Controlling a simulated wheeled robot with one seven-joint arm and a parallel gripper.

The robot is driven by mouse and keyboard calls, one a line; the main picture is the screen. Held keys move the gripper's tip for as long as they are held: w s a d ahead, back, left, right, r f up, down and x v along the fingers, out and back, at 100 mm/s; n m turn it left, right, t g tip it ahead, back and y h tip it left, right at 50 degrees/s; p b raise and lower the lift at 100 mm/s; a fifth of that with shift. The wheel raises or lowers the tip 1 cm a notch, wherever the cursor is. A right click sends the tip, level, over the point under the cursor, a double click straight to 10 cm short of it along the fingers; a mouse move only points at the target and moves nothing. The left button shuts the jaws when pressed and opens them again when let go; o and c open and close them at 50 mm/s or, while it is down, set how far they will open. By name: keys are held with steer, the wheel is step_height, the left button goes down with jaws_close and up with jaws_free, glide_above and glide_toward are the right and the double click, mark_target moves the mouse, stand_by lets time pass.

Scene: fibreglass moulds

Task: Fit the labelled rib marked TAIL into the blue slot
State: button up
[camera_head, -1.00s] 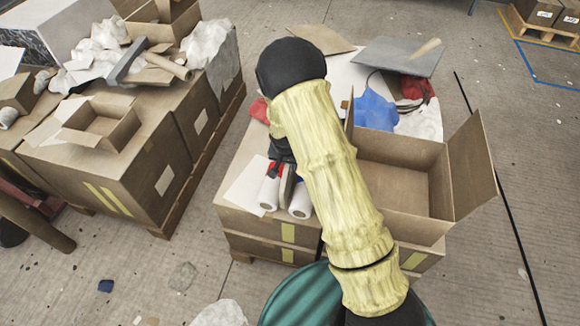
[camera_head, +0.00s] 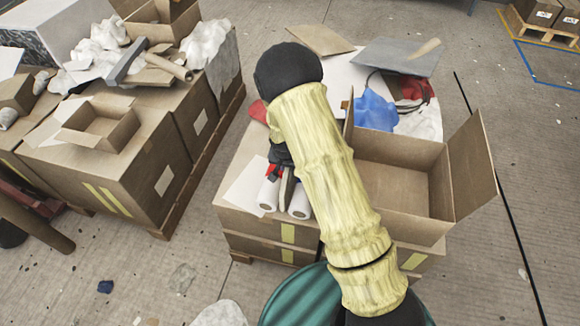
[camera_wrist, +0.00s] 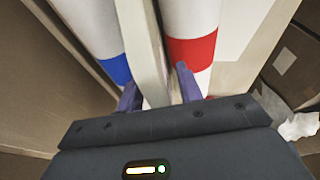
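In the wrist view, the two purple fingers of my gripper (camera_wrist: 158,92) stand on either side of a thin, pale upright board (camera_wrist: 143,40). The frames do not show whether they press on it. No TAIL label is readable on the board. A white roll with a blue band (camera_wrist: 117,70) lies to its left and a white roll with a red band (camera_wrist: 192,48) to its right. In the head view, my gripper (camera_head: 280,172) is low over the white rolls (camera_head: 299,201) on the box top, partly hidden by my arm. I cannot make out a blue slot.
An open cardboard box (camera_head: 400,190) stands right of my arm. A blue cloth (camera_head: 375,110) and a grey panel (camera_head: 400,55) lie behind. A white sheet (camera_head: 245,185) lies left of the rolls. Stacked cartons (camera_head: 150,180) stand further left, across a floor gap.

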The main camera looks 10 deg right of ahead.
steer(key=p+v, duration=0.1)
steer(key=v, duration=1)
steer(key=shift+a+r, duration=0.1)
steer(key=shift+r, duration=0.05)
steer(key=shift+s+r, duration=0.15)
steer(key=shift+r, duration=0.2)
